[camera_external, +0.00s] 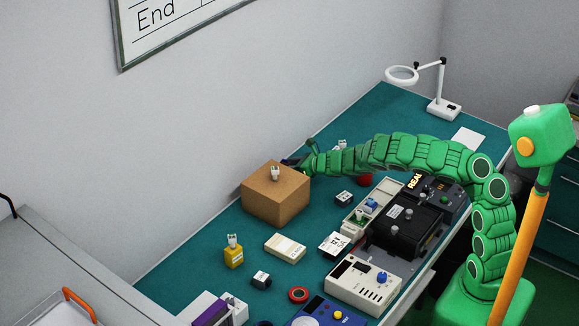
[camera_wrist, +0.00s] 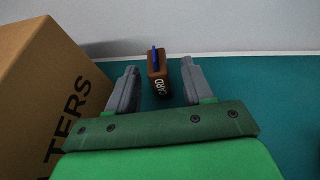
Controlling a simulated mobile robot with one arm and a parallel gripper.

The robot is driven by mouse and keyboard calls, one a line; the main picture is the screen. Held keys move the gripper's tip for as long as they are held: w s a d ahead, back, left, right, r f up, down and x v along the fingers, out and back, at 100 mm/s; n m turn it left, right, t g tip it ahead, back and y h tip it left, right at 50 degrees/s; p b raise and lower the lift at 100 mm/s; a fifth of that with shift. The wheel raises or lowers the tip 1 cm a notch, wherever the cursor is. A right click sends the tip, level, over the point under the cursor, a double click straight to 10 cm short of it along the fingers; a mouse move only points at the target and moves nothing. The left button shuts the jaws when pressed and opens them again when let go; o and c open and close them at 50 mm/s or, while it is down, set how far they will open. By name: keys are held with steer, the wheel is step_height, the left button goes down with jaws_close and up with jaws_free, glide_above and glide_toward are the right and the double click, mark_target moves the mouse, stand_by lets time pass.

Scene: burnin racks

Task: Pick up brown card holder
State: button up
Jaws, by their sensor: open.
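The brown card holder (camera_wrist: 158,68) stands on the teal bench near the wall in the wrist view. It has white "CARD" lettering on its dark side and a blue piece upright in it. My gripper (camera_wrist: 157,75) is open, with its two grey fingers on either side of the holder in the picture. The holder shows beyond or between the fingertips; I cannot tell the exact depth, and no contact is visible. In the external view my gripper (camera_external: 298,163) is behind the cardboard box, largely hidden, and the card holder cannot be made out there.
The cardboard box (camera_external: 274,196) stands close to the left of my gripper; its lettered side (camera_wrist: 52,95) fills the left of the wrist view. The grey wall (camera_wrist: 240,25) is just behind. Bare teal bench (camera_wrist: 270,95) lies to the right. Instruments (camera_external: 408,222) crowd the bench front.

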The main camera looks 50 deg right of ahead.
steer(key=shift+w+a+f, duration=0.15)
steer(key=shift+w+f, duration=0.25)
steer(key=shift+w, duration=0.2)
steer(key=shift+x, duration=1.4)
steer(key=shift+r, duration=0.1)
jaws_close()
